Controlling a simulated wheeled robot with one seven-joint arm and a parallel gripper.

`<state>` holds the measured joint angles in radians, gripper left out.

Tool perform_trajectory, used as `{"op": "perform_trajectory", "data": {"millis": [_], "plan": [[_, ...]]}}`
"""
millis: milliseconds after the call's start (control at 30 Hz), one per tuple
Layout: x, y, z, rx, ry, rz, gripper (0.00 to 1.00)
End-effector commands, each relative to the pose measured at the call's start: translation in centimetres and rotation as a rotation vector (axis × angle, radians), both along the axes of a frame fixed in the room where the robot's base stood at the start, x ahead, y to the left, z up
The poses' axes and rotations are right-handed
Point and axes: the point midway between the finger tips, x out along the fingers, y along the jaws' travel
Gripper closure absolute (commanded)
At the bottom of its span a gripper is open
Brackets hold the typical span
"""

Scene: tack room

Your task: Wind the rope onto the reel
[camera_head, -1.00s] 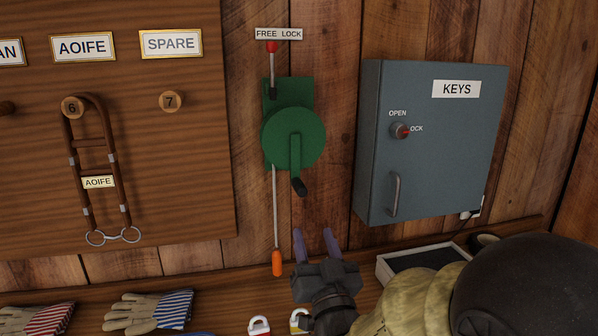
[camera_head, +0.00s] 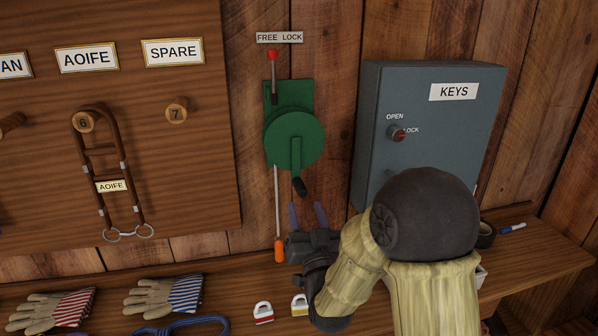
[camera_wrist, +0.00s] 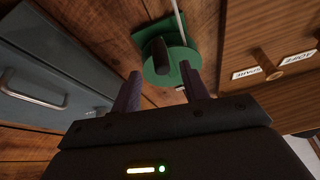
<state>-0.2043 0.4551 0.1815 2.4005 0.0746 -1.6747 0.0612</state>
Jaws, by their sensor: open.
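The green reel (camera_head: 284,143) is mounted on the plank wall; its crank points down to a black knob (camera_head: 299,187). A thin pale rope (camera_head: 277,205) hangs straight from the reel to an orange end piece (camera_head: 279,251). A red-knobbed lever (camera_head: 272,57) stands upright above the reel, under the FREE half of the FREE LOCK sign (camera_head: 279,37). My gripper (camera_head: 307,207) is open and empty, fingers pointing up just below the knob. In the wrist view, the knob (camera_wrist: 159,56) appears between the fingertips of my gripper (camera_wrist: 160,74); I see no contact.
A blue-grey KEYS cabinet (camera_head: 440,125) is right of the reel, partly behind my arm. A peg board (camera_head: 165,215) with a bridle is at left. The shelf below holds gloves (camera_head: 165,295), a blue strap (camera_head: 190,325), padlocks (camera_head: 263,312) and a marker (camera_head: 513,227).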

Motion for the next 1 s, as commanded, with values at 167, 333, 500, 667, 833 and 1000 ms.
{"op": "perform_trajectory", "data": {"millis": [167, 333, 500, 667, 833, 1000], "plan": [[2.2, 0.6, 1.4, -0.001, 0.002, 0.000, 0.55], [4.3, 1.1, 2.3, 0.000, 0.000, 0.000, 0.55], [6.2, 1.6, 3.1, 0.000, 0.001, 0.000, 0.55], [7.5, 2.0, 3.4, 0.000, 0.001, 0.000, 0.55], [7.9, 2.1, 3.3, -0.001, 0.001, 0.001, 0.55], [7.9, 2.1, 3.3, -0.001, 0.001, 0.001, 0.55]]}}
